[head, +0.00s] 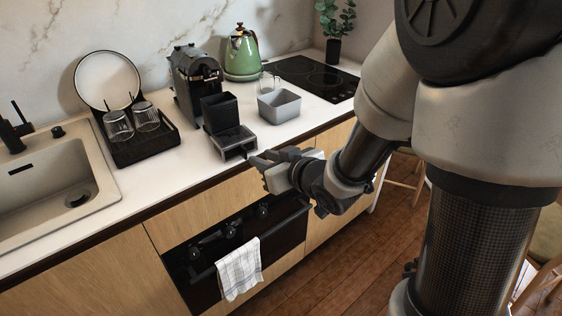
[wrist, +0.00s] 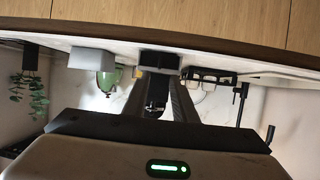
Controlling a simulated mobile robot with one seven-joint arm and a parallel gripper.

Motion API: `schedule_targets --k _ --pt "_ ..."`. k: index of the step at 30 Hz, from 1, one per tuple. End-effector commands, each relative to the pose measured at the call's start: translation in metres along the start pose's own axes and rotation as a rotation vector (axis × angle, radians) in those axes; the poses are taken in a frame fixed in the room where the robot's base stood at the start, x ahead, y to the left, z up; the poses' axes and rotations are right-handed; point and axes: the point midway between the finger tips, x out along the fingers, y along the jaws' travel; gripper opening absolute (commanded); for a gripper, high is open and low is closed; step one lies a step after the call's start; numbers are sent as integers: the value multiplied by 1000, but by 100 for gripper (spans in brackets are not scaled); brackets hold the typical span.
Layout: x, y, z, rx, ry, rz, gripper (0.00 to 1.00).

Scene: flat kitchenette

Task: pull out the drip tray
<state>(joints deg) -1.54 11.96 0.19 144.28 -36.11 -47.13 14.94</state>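The black coffee machine (head: 192,82) stands on the counter against the wall. Its drip tray (head: 232,142), a low dark-grey box, sticks out from the machine's front toward the counter edge, with a black bin-like container (head: 220,112) above and behind it. My gripper (head: 256,161) is just in front of the tray, over the counter edge. In the wrist view, upside down, my gripper's fingers (wrist: 160,85) stand apart with a gap between them, and the tray's dark front (wrist: 160,60) lies beyond their tips. I cannot tell whether they touch it.
A grey open box (head: 279,106) stands right of the tray, with a glass behind it. A green kettle (head: 241,53) and black hob (head: 315,78) are farther back. A black dish rack (head: 145,145) with glasses is left. A towel (head: 239,269) hangs on the oven below.

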Motion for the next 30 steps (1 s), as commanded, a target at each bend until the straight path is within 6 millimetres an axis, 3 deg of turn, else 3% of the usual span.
schedule_targets --k 2,14,21,30 --pt "-18 1 1 -3 6 5 25" --pt "-43 0 6 -6 7 -2 25" --pt "-71 1 0 -4 3 3 25" --pt "-77 0 1 -1 0 1 25"
